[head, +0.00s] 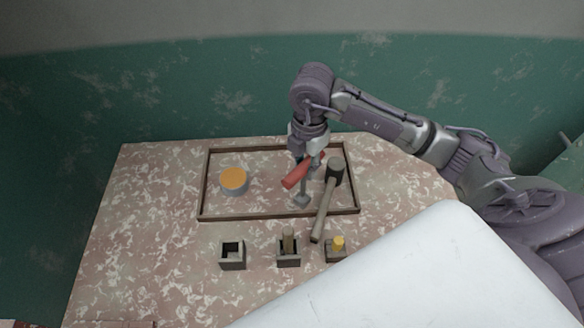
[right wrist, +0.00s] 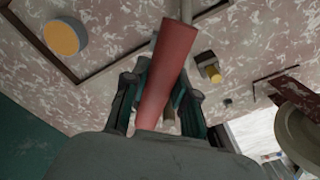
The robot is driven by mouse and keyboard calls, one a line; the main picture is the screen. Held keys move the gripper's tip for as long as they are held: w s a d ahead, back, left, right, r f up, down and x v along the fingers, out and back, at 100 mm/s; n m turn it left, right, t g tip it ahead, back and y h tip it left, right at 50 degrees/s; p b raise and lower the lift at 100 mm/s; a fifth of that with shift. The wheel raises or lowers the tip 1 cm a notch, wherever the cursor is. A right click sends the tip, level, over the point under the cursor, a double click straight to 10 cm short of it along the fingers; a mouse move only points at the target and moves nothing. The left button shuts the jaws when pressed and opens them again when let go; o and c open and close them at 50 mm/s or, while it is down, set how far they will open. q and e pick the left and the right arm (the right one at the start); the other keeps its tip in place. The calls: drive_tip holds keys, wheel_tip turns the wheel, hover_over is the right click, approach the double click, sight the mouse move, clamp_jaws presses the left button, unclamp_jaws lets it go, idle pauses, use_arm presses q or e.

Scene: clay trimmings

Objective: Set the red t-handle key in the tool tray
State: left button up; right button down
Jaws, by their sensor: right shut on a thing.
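The red t-handle key (head: 294,178) is in my right gripper (head: 306,164), above the tool tray (head: 250,217), a shallow brown-rimmed rectangle on the table. Its red bar is tilted, and a grey shaft points down to a wider grey end. I cannot tell whether that end touches the tray floor. In the right wrist view the red bar of the key (right wrist: 166,72) runs between the two fingers of the right gripper (right wrist: 160,88), which are shut on it. My left gripper is in neither view.
A mallet (head: 325,208) lies across the tray's front rim, close right of the key. A round orange-topped tin (head: 233,180) stands in the tray's left part. Small square holders (head: 232,262), (head: 288,260) and (head: 335,256) stand in front. The tray's middle left is clear.

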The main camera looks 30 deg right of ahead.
sight(302, 200)
drive_tip(key=w+f+p, duration=0.1)
drive_tip(key=w+f, duration=0.3)
drive_tip(key=f, duration=0.2)
drive_tip(key=shift+w+a+f, duration=0.2)
drive_tip(key=shift+f, duration=0.15)
drive_tip(key=shift+f, duration=0.15)
drive_tip(key=c, duration=0.9)
unclamp_jaws()
